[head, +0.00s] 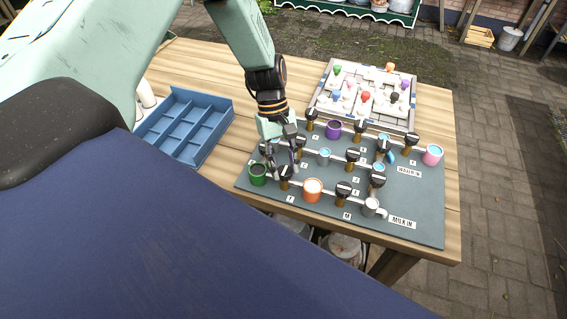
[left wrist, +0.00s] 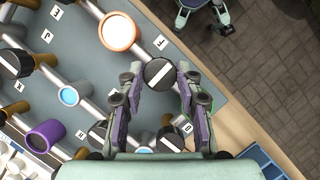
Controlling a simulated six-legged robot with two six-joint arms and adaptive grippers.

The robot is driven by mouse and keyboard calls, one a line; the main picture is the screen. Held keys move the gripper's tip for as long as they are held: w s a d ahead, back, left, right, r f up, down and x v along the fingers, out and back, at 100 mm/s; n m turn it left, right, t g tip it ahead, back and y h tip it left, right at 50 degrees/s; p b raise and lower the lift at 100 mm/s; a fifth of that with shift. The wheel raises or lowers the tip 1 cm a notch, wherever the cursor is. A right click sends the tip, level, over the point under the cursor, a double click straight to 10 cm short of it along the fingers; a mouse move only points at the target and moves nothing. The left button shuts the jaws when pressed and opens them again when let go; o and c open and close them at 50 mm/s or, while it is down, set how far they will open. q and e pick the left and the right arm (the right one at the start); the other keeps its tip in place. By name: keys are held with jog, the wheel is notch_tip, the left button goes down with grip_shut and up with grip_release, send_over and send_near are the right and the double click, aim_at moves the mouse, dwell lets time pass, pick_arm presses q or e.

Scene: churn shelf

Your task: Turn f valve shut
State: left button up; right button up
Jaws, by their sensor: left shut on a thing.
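The f valve (left wrist: 160,73) has a round dark knob with a white bar on top, and the F label (left wrist: 161,43) lies beside it. In the head view the valve (head: 285,173) stands between the green cup and the orange cup. My left gripper (head: 283,161) reaches down over it from above. In the left wrist view my left gripper (left wrist: 159,76) has one finger on each side of the knob and is shut on it. The white bar seems to lie across the pipe. My right gripper (left wrist: 205,18) shows at the top of the left wrist view, fingers apart and empty.
The grey board (head: 420,190) carries several similar valves, pipes and cups. The green cup (head: 258,175) and orange cup (head: 313,190) stand close to my left gripper. A blue divided tray (head: 185,125) lies at left, and a tray of coloured pieces (head: 365,95) behind.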

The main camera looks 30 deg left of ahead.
pick_arm(q)
jog(key=shift+s+f, duration=0.15)
jog(key=shift+s, duration=0.05)
jog(key=o, duration=1.2)
jog(key=shift+w, duration=0.15)
jog(key=shift+c, duration=0.2)
jog(key=v, duration=1.2)
